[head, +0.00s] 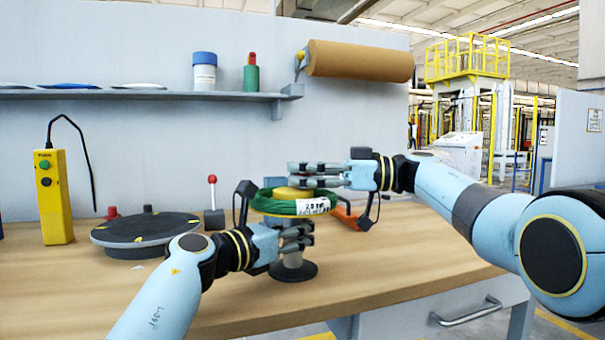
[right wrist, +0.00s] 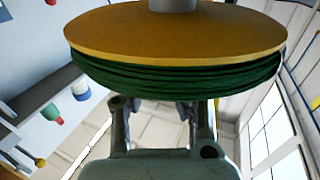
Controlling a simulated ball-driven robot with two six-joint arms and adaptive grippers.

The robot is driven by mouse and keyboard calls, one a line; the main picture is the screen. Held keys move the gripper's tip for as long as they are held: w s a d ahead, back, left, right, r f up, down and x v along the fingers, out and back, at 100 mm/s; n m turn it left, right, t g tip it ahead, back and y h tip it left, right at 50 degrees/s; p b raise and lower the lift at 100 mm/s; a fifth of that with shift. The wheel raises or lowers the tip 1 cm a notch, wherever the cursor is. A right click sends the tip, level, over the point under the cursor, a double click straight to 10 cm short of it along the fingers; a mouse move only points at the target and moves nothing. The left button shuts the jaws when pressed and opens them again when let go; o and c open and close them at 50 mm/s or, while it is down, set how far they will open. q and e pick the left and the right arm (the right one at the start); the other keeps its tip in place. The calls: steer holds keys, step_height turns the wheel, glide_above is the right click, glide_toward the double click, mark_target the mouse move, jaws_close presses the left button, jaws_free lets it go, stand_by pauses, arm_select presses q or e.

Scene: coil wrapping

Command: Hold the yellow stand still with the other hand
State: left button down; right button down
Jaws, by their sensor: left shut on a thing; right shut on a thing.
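The yellow stand (right wrist: 178,35) carries a green coil (head: 267,205) with a white label. Its yellow top shows inside the coil in the head view, above a grey post and a dark round base (head: 293,271). My left gripper (head: 297,236) is shut just below the coil, around the post as far as I can see. My right gripper (head: 312,175) is shut at the yellow top, above the coil. Its fingertips are hidden behind the coil (right wrist: 180,78) in the upside-down right wrist view, so its exact contact is unclear.
A dark turntable (head: 145,230) and a yellow button box (head: 54,197) stand at the left. A red-knobbed lever (head: 213,190) is behind the left gripper. An orange item (head: 348,216) lies right of the coil. The front right of the table (head: 410,250) is clear.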

steer(key=shift+w+d+f, duration=0.1)
steer(key=shift+d+f, duration=0.1)
steer(key=shift+d, duration=0.05)
steer(key=c, duration=1.4)
jaws_free()
steer(key=o, duration=0.3)
steer(key=shift+a+r, duration=0.15)
steer(key=shift+a, duration=0.05)
steer(key=d, duration=0.8)
steer(key=s+d, duration=0.1)
steer(key=d, duration=0.3)
steer(key=shift+o, duration=0.2)
